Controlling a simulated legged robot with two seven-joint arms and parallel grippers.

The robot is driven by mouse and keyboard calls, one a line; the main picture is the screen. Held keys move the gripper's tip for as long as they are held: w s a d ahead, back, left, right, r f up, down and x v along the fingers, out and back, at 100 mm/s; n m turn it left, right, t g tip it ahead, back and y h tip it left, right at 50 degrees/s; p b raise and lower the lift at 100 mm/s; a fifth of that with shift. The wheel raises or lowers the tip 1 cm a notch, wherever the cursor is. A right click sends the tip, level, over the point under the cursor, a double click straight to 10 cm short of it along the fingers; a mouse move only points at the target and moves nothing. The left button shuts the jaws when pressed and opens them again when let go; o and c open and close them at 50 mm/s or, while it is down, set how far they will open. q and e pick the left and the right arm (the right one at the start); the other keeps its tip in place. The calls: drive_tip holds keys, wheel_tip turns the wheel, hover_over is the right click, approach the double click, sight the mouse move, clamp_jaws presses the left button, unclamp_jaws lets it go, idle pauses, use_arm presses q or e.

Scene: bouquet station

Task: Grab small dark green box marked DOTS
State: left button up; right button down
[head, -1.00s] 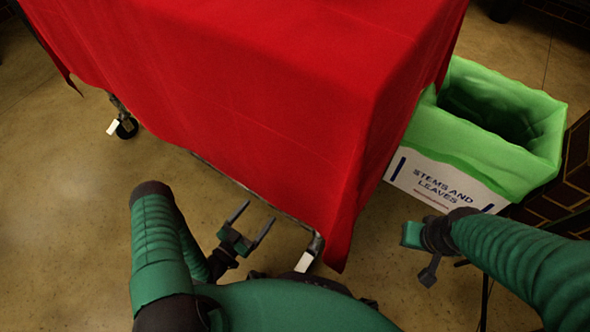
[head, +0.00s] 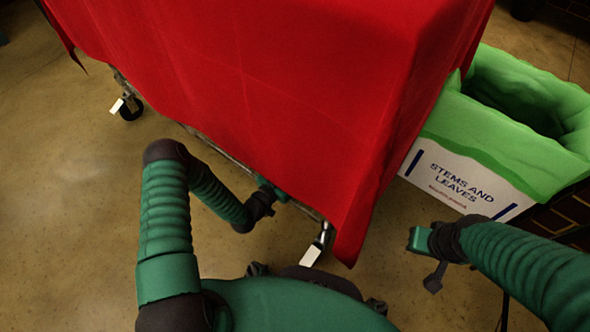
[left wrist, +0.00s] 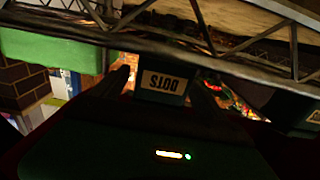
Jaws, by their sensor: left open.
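The small dark box marked DOTS (left wrist: 163,84) shows in the left wrist view, its pale label upside down in the picture. It lies between the two fingers of my open left gripper (left wrist: 160,88); I cannot tell whether either finger touches it. In the head view the box is not visible. There my left gripper (head: 272,192) reaches to the lower edge of the red cloth, and its fingertips are hidden. My right gripper (head: 430,260) hangs at the lower right, away from the cloth; its jaw opening is unclear.
A red cloth (head: 250,90) drapes over a wheeled cart. A metal truss (left wrist: 245,45) crosses the left wrist view close to the box. A white bin marked STEMS AND LEAVES (head: 458,182) with a green liner stands at right. Floor (head: 70,200) at left is clear.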

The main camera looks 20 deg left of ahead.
use_arm(q)
drive_tip(key=c, duration=1.5)
drive_tip(key=shift+r, duration=0.1)
drive_tip(key=shift+c, duration=0.2)
